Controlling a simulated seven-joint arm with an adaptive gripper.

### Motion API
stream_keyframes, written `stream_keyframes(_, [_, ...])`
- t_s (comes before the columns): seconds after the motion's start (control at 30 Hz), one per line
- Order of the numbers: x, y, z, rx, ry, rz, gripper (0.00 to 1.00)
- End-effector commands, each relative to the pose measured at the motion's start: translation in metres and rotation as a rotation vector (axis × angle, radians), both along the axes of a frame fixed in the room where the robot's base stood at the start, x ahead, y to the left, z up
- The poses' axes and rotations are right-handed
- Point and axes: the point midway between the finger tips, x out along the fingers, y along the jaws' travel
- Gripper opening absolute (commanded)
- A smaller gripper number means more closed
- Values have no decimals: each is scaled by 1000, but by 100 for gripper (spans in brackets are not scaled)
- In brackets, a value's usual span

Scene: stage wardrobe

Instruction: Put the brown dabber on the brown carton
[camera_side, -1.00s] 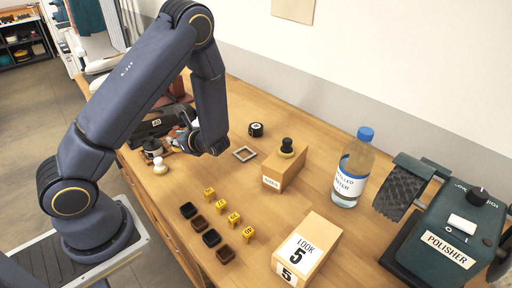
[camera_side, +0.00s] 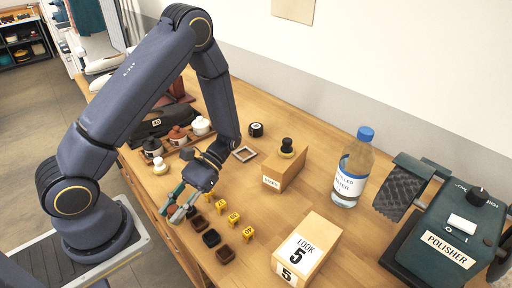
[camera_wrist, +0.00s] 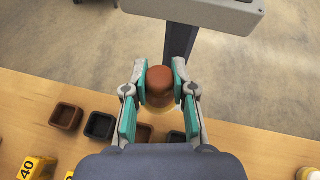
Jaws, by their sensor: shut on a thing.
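My gripper (camera_side: 178,210) is shut on the brown dabber (camera_wrist: 159,85), seen in the wrist view as a rounded brown knob with a paler base below, between teal finger pads. In the side view the gripper is low, near the table's front edge, beside the row of small open pans; the dabber is hard to make out there. A plain brown-tan carton (camera_side: 291,174) with a white label stands mid-table, with a black dabber (camera_side: 287,147) upright on top. A lighter tan carton (camera_side: 309,251) marked LOOK 5 stands nearer. I cannot tell for sure which is the brown carton.
Brown and black pans (camera_side: 211,238) with yellow number tags (camera_side: 234,218) line the front edge. A water bottle (camera_side: 352,170) and polisher (camera_side: 447,235) stand right.

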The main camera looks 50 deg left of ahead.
Motion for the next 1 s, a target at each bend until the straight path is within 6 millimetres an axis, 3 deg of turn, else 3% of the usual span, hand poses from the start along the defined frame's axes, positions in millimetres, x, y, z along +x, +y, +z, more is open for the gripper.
stream_keyframes(0.03, [4,-24,1,-1,0,122,2])
stream_keyframes(0.2, [35,-104,11,-2,-3,534,2])
stream_keyframes(0.4, [91,-178,37,-6,-8,975,2])
stream_keyframes(0.5, [122,-204,54,-8,-10,1167,2])
stream_keyframes(0.7, [171,-233,86,-10,-15,1440,2])
stream_keyframes(0.8, [184,-242,98,-12,-14,1507,2])
stream_keyframes(0.87, [182,-247,98,-9,-14,1500,2])
stream_keyframes(1.0, [179,-250,76,-7,-13,1486,2])
